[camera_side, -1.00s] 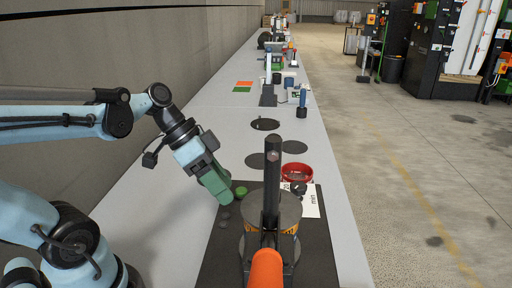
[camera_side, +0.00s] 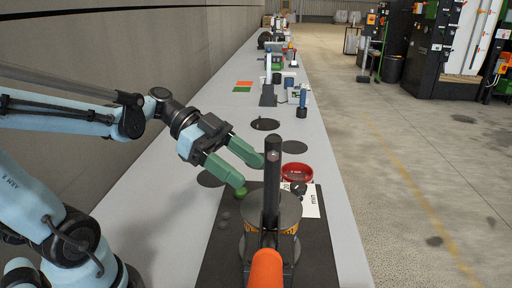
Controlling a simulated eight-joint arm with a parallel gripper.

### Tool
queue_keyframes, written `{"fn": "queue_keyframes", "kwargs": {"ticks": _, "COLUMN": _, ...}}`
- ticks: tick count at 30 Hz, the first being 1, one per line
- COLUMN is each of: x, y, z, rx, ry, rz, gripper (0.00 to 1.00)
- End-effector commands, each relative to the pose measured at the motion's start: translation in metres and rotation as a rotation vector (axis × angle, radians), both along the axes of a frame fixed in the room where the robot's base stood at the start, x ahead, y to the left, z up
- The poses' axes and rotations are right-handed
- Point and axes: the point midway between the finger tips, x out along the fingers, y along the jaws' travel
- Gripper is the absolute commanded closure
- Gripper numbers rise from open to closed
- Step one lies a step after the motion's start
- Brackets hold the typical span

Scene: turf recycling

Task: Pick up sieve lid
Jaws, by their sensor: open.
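Several flat dark discs lie on the bench, and I cannot tell for certain which is the sieve lid. The farthest disc (camera_side: 265,125) has a small knob-like bump. Another plain disc (camera_side: 294,147) lies nearer and to the right. A disc (camera_side: 209,180) lies partly under my fingers at left, and one more is mostly hidden behind them. The sieve stack (camera_side: 287,222) stands on the black mat behind a dark upright post. My gripper (camera_side: 250,171) is open and empty, its green fingers apart above the bench, left of the red bowl.
A red bowl (camera_side: 297,173) and a white card (camera_side: 312,203) sit right of the sieve stack. The dark post (camera_side: 272,180) with an orange end stands in front.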

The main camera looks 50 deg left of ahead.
Motion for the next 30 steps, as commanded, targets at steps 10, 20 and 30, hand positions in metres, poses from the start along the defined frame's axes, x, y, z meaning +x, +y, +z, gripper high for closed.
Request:
{"fn": "queue_keyframes", "kwargs": {"ticks": 10, "x": 0.004, "y": -0.024, "z": -0.013, "rx": 0.000, "ry": 0.001, "rz": -0.004, "gripper": 0.39}}
{"fn": "queue_keyframes", "kwargs": {"ticks": 20, "x": 0.013, "y": -0.051, "z": -0.027, "rx": 0.001, "ry": 0.001, "rz": 0.000, "gripper": 0.39}}
{"fn": "queue_keyframes", "kwargs": {"ticks": 30, "x": 0.013, "y": -0.052, "z": -0.028, "rx": 0.001, "ry": 0.001, "rz": 0.003, "gripper": 0.51}}
